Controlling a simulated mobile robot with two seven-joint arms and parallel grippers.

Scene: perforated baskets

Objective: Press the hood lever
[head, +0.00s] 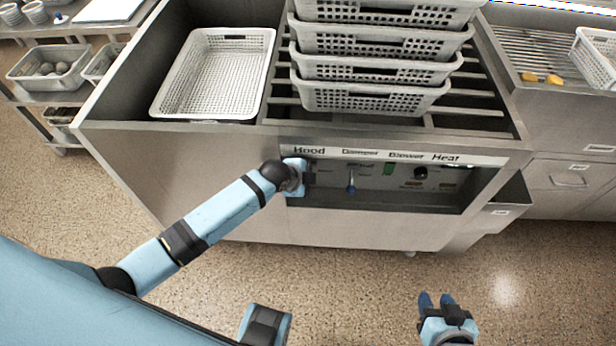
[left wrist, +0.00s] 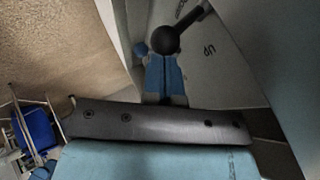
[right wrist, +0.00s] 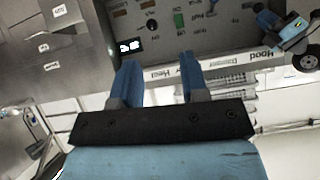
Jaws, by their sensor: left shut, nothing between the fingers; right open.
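The control panel (head: 390,180) is on the front of the steel counter, with the word Hood at its left end. The hood lever (left wrist: 165,40), a black ball on a dark stem, shows in the left wrist view beside the letters UP. My left gripper (head: 301,178) is at the panel's left end under the Hood label and hides the lever in the head view. Its shut blue fingers (left wrist: 165,72) are right at the ball, with nothing between them; I cannot tell whether they touch it. My right gripper (head: 437,300) is open and empty, low in front of the counter.
A blue-knobbed lever (head: 351,188), a green switch (head: 389,169) and a black knob (head: 421,172) sit farther right on the panel. An empty white basket (head: 165,95) and stacked perforated baskets (head: 375,98) stand on top. The floor (head: 540,280) at lower right is clear.

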